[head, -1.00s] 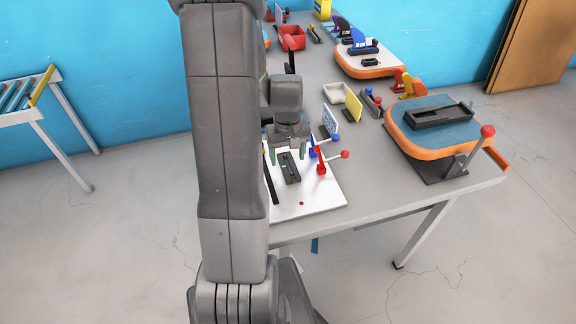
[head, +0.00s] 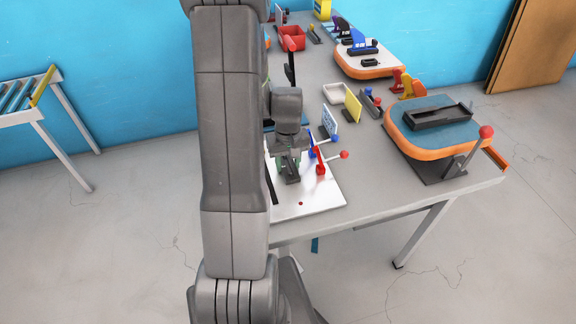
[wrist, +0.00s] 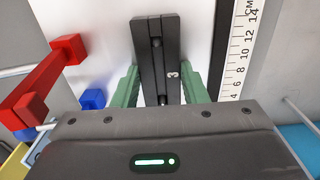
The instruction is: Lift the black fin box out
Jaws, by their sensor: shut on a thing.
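The black fin box (wrist: 156,45) is a long dark bar with a groove, two round holes and a white "3". In the head view the black fin box (head: 292,179) is on the white board (head: 318,200), its far part hidden by my gripper. My gripper (wrist: 160,88) has its green fingers on both long sides of the box and is shut on it. In the head view my gripper (head: 288,164) is low over the board. I cannot tell whether the box touches the board.
A ruler (wrist: 237,50) lies along the other side. An orange-edged board (head: 432,148) with a black tray (head: 438,116) is further right.

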